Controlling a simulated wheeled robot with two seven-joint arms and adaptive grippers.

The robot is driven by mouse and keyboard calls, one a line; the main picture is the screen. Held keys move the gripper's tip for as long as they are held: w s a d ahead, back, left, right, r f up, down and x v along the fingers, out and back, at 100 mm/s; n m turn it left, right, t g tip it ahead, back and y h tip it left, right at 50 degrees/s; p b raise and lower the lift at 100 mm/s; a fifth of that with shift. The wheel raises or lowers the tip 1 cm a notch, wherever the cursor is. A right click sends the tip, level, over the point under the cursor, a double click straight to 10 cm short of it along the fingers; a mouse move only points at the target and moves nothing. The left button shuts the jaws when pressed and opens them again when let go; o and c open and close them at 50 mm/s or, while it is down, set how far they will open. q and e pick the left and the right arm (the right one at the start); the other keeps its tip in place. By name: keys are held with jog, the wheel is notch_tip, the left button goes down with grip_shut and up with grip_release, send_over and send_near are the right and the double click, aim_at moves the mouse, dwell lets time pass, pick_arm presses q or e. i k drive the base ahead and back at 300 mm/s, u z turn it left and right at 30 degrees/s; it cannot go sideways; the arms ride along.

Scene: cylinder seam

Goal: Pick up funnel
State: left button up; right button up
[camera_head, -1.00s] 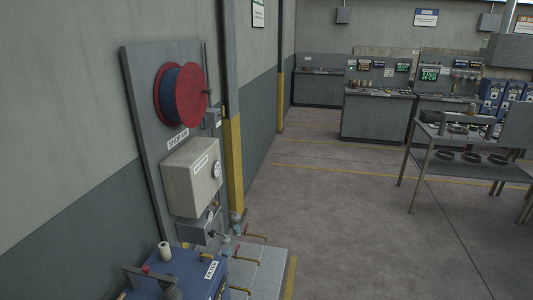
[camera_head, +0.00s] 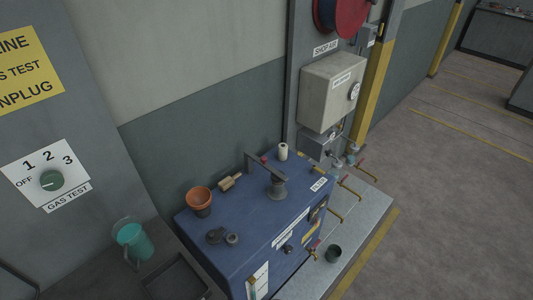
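No thing is clearly a funnel at this size. An orange-brown, open-topped piece (camera_head: 198,197) narrows downward to a dark base and stands on the left of the blue cabinet's top (camera_head: 240,222). It could be the funnel, but I cannot tell for sure. A teal cup-like vessel (camera_head: 131,237) stands on the dark surface left of the cabinet. Neither of my grippers is in view.
The cabinet top also holds a dark fitting with a lever (camera_head: 277,189), a white roll (camera_head: 283,151), a brown block (camera_head: 230,181) and small dark parts (camera_head: 222,236). A dark tray (camera_head: 176,279) lies at lower left. Brass-coloured pipes (camera_head: 350,188) jut out at right. Floor is clear further right.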

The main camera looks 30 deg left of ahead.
aim_at(198, 198)
jog(key=u, duration=1.45)
